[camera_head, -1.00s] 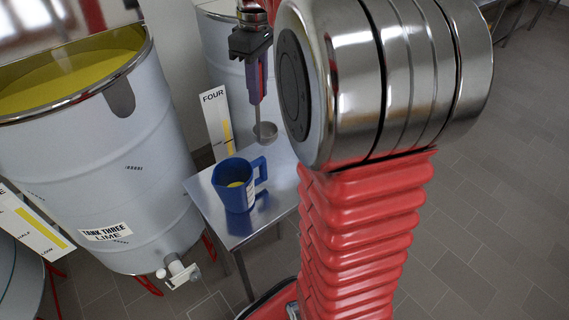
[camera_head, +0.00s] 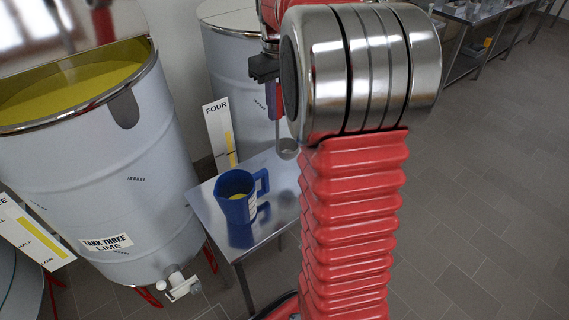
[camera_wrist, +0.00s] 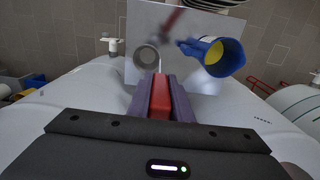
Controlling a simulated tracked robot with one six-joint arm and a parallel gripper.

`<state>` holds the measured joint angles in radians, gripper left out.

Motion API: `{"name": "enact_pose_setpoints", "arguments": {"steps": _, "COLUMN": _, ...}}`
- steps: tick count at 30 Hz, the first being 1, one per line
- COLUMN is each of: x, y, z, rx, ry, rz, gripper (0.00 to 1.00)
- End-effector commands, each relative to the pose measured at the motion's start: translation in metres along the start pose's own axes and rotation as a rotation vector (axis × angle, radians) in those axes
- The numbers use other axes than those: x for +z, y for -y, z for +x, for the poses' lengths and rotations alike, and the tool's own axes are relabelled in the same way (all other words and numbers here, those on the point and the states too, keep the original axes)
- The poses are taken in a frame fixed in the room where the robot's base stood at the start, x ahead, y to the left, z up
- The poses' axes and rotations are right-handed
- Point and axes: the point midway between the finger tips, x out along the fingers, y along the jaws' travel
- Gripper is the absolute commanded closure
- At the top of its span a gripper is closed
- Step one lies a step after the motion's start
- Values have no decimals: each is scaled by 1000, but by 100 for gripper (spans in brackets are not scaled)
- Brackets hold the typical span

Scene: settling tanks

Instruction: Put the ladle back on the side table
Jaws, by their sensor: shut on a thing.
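My gripper (camera_head: 273,100) is shut on the ladle's red handle, which also shows between the purple fingers (camera_wrist: 160,82) in the wrist view. The ladle's grey bowl (camera_head: 287,149) hangs below, over the far part of the side table (camera_head: 283,182). In the wrist view the bowl (camera_wrist: 147,57) lies in front of the shiny tabletop (camera_wrist: 143,18). I cannot tell whether the bowl touches the table. Part of the gripper is hidden behind my arm in the head view.
A blue jug (camera_head: 238,204) with yellow contents stands on the table, left of the ladle. Tank three (camera_head: 95,160), holding yellow liquid, stands to the left. A sign reading FOUR (camera_head: 219,135) and another tank (camera_head: 235,70) are behind. Open floor lies right.

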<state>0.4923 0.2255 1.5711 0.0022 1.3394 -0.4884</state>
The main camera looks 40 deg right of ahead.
Motion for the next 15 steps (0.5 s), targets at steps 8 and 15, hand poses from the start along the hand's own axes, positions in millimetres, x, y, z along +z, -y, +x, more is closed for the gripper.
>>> {"name": "enact_pose_setpoints", "arguments": {"steps": 8, "x": 1, "y": 0, "z": 42, "rx": -2, "ry": 3, "rz": -1, "gripper": 100}}
{"name": "enact_pose_setpoints", "arguments": {"steps": 15, "x": 1, "y": 0, "z": 59, "rx": -1, "ry": 1, "rz": -1, "gripper": 100}}
